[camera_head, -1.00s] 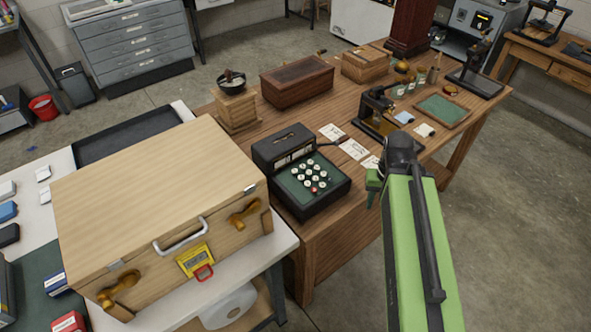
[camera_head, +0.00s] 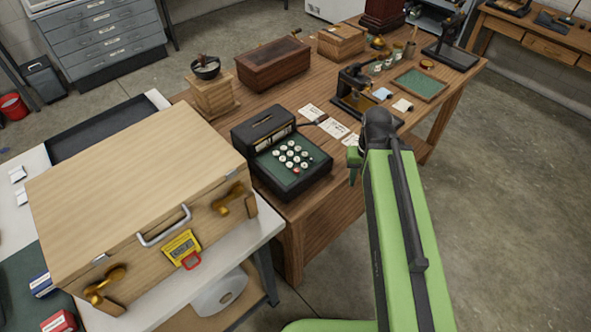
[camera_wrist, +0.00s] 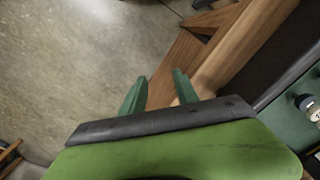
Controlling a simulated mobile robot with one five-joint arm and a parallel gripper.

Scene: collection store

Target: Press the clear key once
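The keyed machine (camera_head: 262,138) is a black box with a green key panel and several round pale keys, on the wooden table's near end. One red key (camera_head: 296,170) shows at the panel's lower edge; I cannot read its label. In the wrist view, part of the green panel (camera_wrist: 284,120) and a few keys (camera_wrist: 305,102) show at the right edge. My gripper (camera_head: 353,168) is right of the machine, apart from it, pointing down beside the table edge. In the wrist view its two green fingers (camera_wrist: 158,80) stand apart with nothing between them.
A large wooden case (camera_head: 130,185) with a yellow tag (camera_head: 181,248) stands close left of the machine. Paper cards (camera_head: 333,128) and a black-and-brass device (camera_head: 352,95) lie behind my gripper. The concrete floor (camera_head: 510,200) at right is clear.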

